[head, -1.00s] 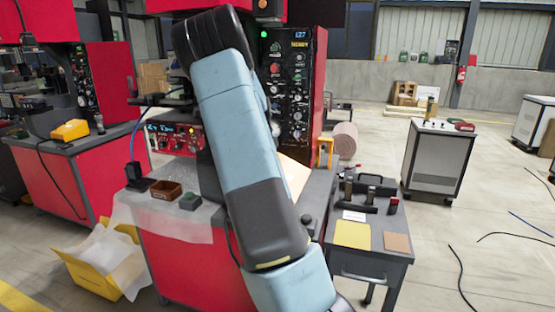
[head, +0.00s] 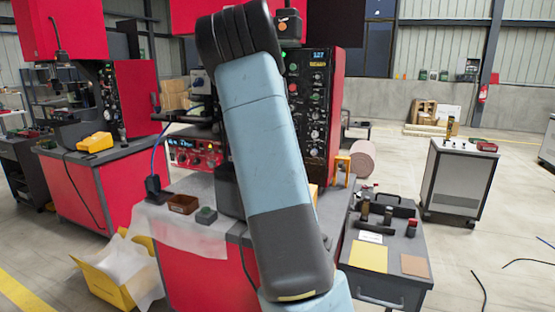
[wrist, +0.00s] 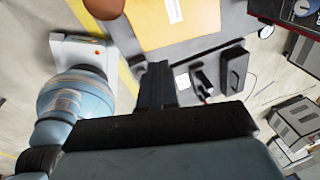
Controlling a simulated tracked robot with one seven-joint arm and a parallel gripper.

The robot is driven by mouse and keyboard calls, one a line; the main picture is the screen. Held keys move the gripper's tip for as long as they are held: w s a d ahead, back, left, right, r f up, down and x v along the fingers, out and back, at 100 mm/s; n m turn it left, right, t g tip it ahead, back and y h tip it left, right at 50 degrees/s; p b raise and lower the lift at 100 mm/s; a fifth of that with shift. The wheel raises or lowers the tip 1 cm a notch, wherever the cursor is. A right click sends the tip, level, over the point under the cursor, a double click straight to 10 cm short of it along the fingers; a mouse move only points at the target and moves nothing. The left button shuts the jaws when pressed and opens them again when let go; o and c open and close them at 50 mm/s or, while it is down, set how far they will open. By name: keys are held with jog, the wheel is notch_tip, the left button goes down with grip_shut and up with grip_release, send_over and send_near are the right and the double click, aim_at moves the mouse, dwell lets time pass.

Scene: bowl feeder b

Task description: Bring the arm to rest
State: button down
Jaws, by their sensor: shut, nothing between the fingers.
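My arm (head: 262,150) spans the middle of the head view, bent, with a dark joint at the top and its lower end running out of the bottom edge. My gripper is not seen in the head view. In the wrist view my gripper (wrist: 157,84) shows as dark fingers close together, shut and empty. Behind the fingers are a grey tabletop and a large yellow sheet (wrist: 170,28). The fingers appear apart from these, but the exact gap cannot be told.
A small grey side table (head: 382,289) holds a yellow pad (head: 368,256), a brown pad (head: 415,265) and a black tray. The red machine bench (head: 190,262) stands behind my arm. A white cabinet (head: 455,180) is at the right. Cables (head: 480,290) lie on open floor.

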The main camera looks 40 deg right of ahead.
jog(key=shift+a+r, duration=0.1)
jog(key=shift+r, duration=0.1)
jog(key=s+a+r+n+t+y, duration=0.1)
jog(key=s+a+r+n+t, duration=0.15)
jog(key=s+a+n, duration=0.65)
jog(key=s+a+r+n+t+y, duration=0.15)
jog(key=s+a+r+n, duration=0.25)
jog(key=s+a+n, duration=0.55)
jog(key=s+a+f+n+t, duration=0.1)
jog(key=s+a+f+n, duration=0.2)
jog(key=s+a+n, duration=0.9)
jog(key=shift+s+a+t, duration=0.3)
jog(key=shift+s+a, duration=0.7)
jog(key=shift+f+n, duration=0.1)
jog(key=shift+n, duration=0.15)
